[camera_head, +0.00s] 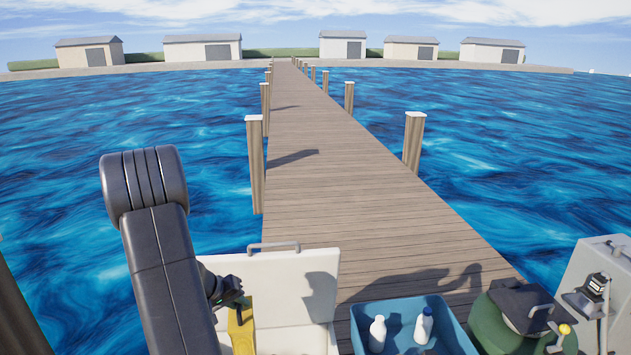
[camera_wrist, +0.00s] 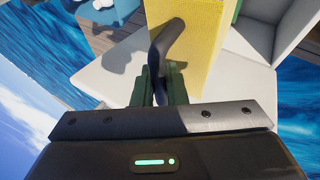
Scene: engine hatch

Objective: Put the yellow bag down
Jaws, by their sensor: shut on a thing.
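The yellow bag (camera_head: 242,332) hangs below my gripper (camera_head: 236,303) at the lower left of the head view. In the wrist view the yellow bag (camera_wrist: 198,45) fills the top middle, with its dark handle between the green fingers of my gripper (camera_wrist: 160,88). The gripper is shut on this handle. A white surface shows below and beside the bag, but I cannot tell whether the bag touches it. The lower part of the bag is out of frame, and my arm hides some of what lies left of it.
A white hatch with a raised lid (camera_head: 290,287) stands beside the bag. A blue crate (camera_head: 360,320) with white bottles stands to its right, then a green rounded container (camera_head: 490,325) and a grey-white console (camera_head: 590,265). The wooden pier (camera_head: 340,190) runs ahead between posts over water.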

